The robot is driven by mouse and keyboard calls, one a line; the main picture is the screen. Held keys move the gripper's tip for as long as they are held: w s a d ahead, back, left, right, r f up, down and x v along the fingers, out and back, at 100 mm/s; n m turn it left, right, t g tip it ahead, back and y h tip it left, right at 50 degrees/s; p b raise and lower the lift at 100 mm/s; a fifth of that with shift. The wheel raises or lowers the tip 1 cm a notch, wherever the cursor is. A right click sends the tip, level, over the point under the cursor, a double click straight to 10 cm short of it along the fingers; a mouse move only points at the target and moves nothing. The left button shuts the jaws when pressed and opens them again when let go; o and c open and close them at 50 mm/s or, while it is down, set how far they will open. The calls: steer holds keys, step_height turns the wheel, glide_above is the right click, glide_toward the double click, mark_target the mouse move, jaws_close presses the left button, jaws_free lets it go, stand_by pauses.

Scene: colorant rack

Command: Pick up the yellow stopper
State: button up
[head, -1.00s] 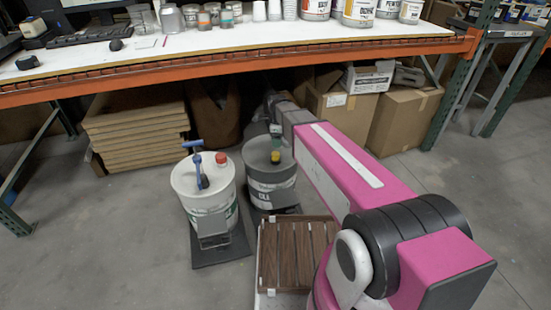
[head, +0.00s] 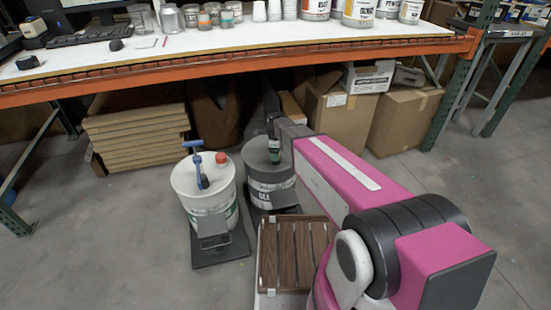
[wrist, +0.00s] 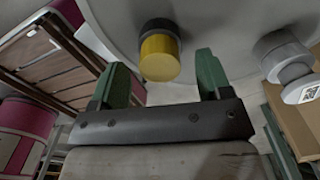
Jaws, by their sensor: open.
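The yellow stopper (wrist: 160,58) shows in the wrist view as a short yellow cylinder on a dark neck on the grey drum's lid (wrist: 220,22). My gripper (wrist: 161,62) is open, with one green finger on each side of the stopper and a gap to both. I cannot tell how far the stopper reaches in between the fingers. In the head view my gripper (head: 274,151) is over the top of the dark grey drum (head: 272,188). The stopper is hidden there behind the gripper.
A white drum (head: 205,200) with a red cap (head: 221,158) and a blue-handled pump (head: 199,165) stands left of the grey drum. A wooden slatted platform (head: 296,255) is in front. The workbench edge (head: 230,62) hangs above. A grey fitting (wrist: 288,65) stands on the lid.

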step_height(320, 180, down, 2)
steer(key=c, duration=1)
steer(key=shift+r, duration=0.15)
